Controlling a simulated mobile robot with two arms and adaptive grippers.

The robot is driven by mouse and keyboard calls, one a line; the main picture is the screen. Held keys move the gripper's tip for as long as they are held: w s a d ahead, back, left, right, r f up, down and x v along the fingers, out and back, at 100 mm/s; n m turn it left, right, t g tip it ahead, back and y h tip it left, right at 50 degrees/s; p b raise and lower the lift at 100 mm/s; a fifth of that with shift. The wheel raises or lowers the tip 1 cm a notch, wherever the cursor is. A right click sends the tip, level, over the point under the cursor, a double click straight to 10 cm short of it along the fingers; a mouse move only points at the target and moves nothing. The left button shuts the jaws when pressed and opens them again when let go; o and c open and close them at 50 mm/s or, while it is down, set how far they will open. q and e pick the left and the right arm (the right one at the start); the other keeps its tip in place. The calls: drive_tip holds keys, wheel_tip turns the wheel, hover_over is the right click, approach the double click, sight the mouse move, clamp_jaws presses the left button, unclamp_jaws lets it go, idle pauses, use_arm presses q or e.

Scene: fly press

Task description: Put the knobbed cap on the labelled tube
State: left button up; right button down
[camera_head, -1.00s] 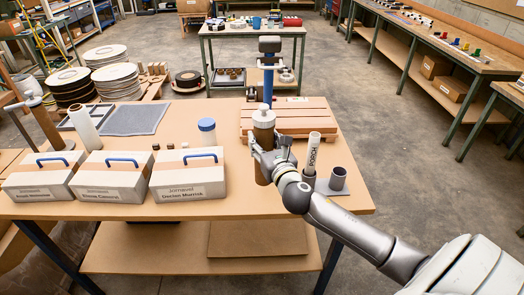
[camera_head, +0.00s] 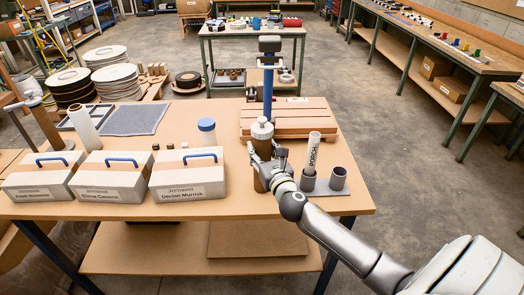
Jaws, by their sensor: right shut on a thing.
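The tube labelled PORCH (camera_head: 312,152) is white and stands upright in the left cup of a grey two-cup holder (camera_head: 338,180). A grey knobbed cap (camera_head: 262,129) sits on top of a brown cylindrical bottle (camera_head: 261,149). My right gripper (camera_head: 264,170) is shut on the brown bottle below the cap, left of the labelled tube. The fingers hide part of the bottle. The bottle is upright, and I cannot tell whether its base touches the table. My left gripper is not in view.
Three grey boxes with blue handles, one a lidded box (camera_head: 188,174), line the table's left front. A blue-capped jar (camera_head: 207,131) stands behind them. A slatted wooden pallet (camera_head: 290,117) and a blue post (camera_head: 268,80) are behind the bottle. The table front (camera_head: 235,207) is clear.

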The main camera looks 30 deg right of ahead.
drive_tip(key=c, duration=0.7)
unclamp_jaws()
drive_tip(key=shift+f, duration=0.1)
drive_tip(key=b+v, duration=0.2)
drive_tip(key=v, duration=1)
